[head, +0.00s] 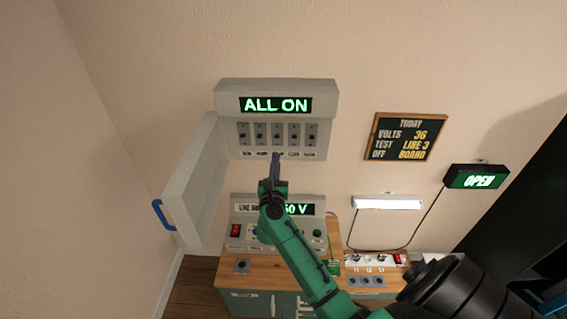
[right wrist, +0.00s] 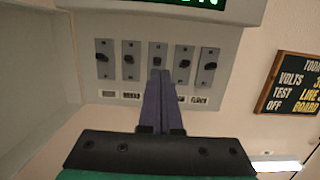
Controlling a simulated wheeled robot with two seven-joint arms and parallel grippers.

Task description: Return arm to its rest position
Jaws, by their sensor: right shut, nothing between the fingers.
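My right arm, green with a black upper part, reaches up from the lower right in the head view. My right gripper (head: 276,157) is shut and empty, its fingertips just in front of the lower edge of the breaker panel (head: 231,145). In the right wrist view the gripper (right wrist: 160,73) points at the middle of the row of several toggle switches (right wrist: 129,60); I cannot tell whether it touches the panel. The panel's display (head: 276,105) reads "ALL ON" in green. Small labels under the middle switches are partly hidden by the fingers. My left gripper is not in view.
The panel's door (head: 192,190) with a blue handle (head: 162,214) hangs open on the left. Below stands a wooden bench (head: 213,277) with a line board console (head: 318,222), partly hidden by my arm. A chalkboard (head: 405,137), an OPEN sign (head: 477,177) and a lamp (head: 387,203) are right.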

